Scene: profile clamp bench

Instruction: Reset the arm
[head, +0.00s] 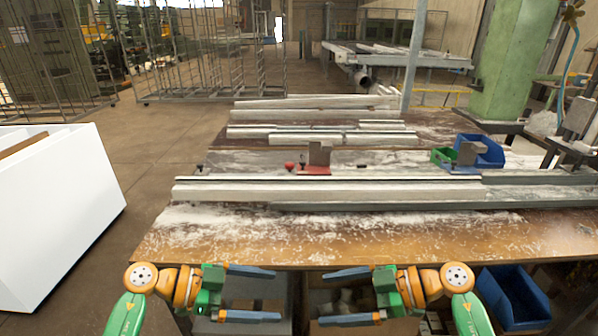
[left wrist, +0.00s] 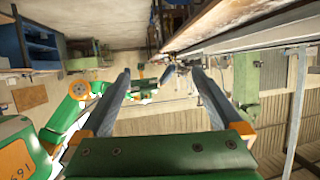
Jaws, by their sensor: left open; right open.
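My left gripper (head: 262,294) is in front of the workbench's near edge in the head view, its two blue-grey fingers spread apart and pointing right. Nothing is between them. Its fingers also show in the left wrist view (left wrist: 160,95), wide apart and empty. My right gripper (head: 336,296) faces it from the right, fingers spread and pointing left, also empty. The two grippers are apart, with a gap between their fingertips. Neither touches the workbench (head: 300,245).
Long metal profiles (head: 330,191) lie across the dusty bench. A red clamp piece (head: 315,170), a green bin (head: 443,156) and a blue bin (head: 483,150) stand behind them. Another blue bin (head: 515,297) is low at right. A white box (head: 75,200) stands at left.

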